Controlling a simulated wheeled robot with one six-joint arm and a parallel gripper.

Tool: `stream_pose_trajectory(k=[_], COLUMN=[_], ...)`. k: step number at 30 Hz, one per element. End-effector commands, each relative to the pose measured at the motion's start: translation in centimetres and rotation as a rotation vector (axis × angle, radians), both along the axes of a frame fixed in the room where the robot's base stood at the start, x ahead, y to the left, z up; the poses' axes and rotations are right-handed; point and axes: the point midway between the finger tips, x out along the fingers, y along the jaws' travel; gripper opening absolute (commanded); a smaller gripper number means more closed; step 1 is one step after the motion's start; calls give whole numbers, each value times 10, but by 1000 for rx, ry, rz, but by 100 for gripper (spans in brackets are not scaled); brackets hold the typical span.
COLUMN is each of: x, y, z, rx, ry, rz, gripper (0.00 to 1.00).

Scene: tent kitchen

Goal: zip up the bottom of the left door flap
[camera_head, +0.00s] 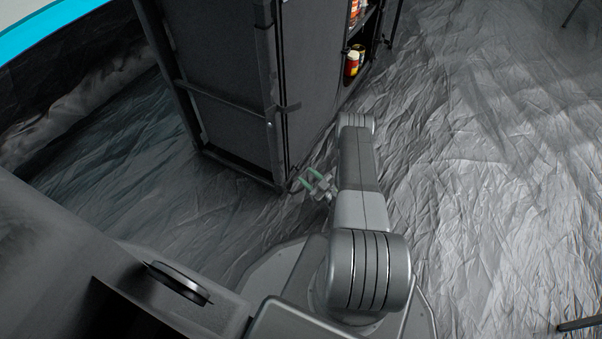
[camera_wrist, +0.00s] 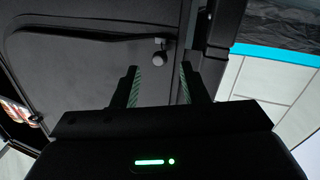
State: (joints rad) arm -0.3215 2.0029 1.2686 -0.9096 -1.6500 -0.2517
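The dark fabric cabinet stands upright at the upper middle of the head view; its left door flap (camera_head: 312,70) hangs as a dark panel. In the wrist view the flap (camera_wrist: 85,65) fills the upper left, with a curved seam along its edge. A small grey rounded piece, perhaps the zipper pull (camera_wrist: 159,59), sits near the flap's corner, just beyond my fingertips. My gripper (camera_head: 314,183) is low beside the cabinet's bottom front corner. In the wrist view my gripper (camera_wrist: 158,78) has its green-lined fingers apart, with nothing visibly held between them.
Red and yellow jars (camera_head: 353,62) stand on an open shelf at the cabinet's right. A dark frame post (camera_wrist: 216,50) runs close to the right finger. A dark counter (camera_head: 50,250) is at lower left.

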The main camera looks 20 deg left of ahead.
Motion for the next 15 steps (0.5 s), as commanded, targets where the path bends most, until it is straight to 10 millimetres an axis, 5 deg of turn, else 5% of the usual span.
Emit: stream_pose_trajectory(k=[6,15], x=[10,15], y=[30,41], z=[-2,1], rx=[1,1], ry=[-2,0], rz=[2,-1], gripper=[40,40])
